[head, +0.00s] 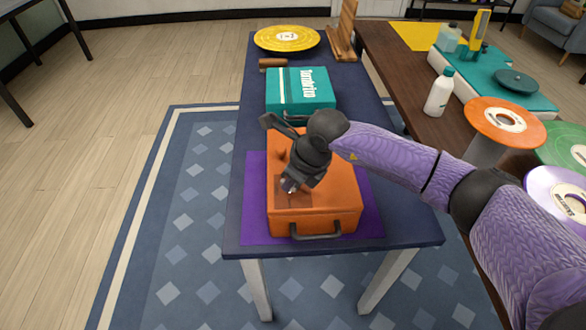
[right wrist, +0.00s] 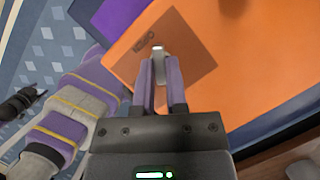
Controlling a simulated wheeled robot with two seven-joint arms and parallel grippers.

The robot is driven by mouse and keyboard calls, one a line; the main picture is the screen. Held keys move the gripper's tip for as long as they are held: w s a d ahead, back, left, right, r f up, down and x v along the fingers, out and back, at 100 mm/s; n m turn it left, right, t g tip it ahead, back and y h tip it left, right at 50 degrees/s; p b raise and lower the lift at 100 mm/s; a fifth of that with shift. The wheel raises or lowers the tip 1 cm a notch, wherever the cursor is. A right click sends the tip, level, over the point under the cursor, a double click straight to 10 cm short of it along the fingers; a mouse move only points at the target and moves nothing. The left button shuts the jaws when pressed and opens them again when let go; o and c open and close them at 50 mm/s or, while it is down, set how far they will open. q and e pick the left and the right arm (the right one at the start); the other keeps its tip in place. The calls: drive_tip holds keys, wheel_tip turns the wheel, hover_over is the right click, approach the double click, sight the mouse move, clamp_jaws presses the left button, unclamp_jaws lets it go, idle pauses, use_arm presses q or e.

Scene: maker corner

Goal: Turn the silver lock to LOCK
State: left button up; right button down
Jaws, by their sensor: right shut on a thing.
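The orange case (head: 335,215) lies on a purple mat (head: 255,190) on the dark blue table, its dark handle toward the near edge. On its top is a brown square plate (right wrist: 195,62), with small lettering beside the lock that I cannot read surely. The silver lock (right wrist: 158,50) stands on this plate. My right gripper (head: 290,186) reaches down over the plate from the right. In the right wrist view its two purple fingers (right wrist: 160,75) are shut on the silver lock. In the head view the gripper mostly hides the lock. My left gripper does not show clearly.
A teal box (head: 300,92), a brown-handled tool (head: 273,64) and a yellow disc (head: 287,39) are farther back on the table. A brown bench (head: 400,75) at right holds a white bottle (head: 439,93) and several discs. Open floor lies left.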

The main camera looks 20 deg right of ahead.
drive_tip(key=m+p, duration=0.1)
drive_tip(key=m+h+p, duration=0.1)
drive_tip(key=shift+a+r+m+t, duration=0.1)
drive_tip(key=shift+r+m+t, duration=0.2)
drive_tip(key=shift+m, duration=0.1)
drive_tip(key=shift+m+h+p, duration=0.3)
drive_tip(key=shift+m+p, duration=0.4)
drive_tip(key=shift+m, duration=0.2)
drive_tip(key=shift+s+a+f+m+h+p, duration=0.15)
drive_tip(key=shift+m+h+p, duration=0.3)
drive_tip(key=shift+m, duration=0.45)
drive_tip(key=m+h+p, duration=0.1)
drive_tip(key=m, duration=0.1)
drive_tip(key=shift+f+m, duration=0.1)
drive_tip(key=shift+m, duration=0.3)
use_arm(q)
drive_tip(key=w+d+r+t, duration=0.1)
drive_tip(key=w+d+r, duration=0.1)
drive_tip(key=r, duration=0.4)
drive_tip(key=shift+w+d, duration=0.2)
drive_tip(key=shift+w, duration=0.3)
use_arm(e)
drive_tip(key=shift+m+h, duration=0.25)
drive_tip(key=shift+m, duration=0.35)
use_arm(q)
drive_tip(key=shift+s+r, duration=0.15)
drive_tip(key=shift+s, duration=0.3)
use_arm(e)
drive_tip(key=shift+m, duration=0.3)
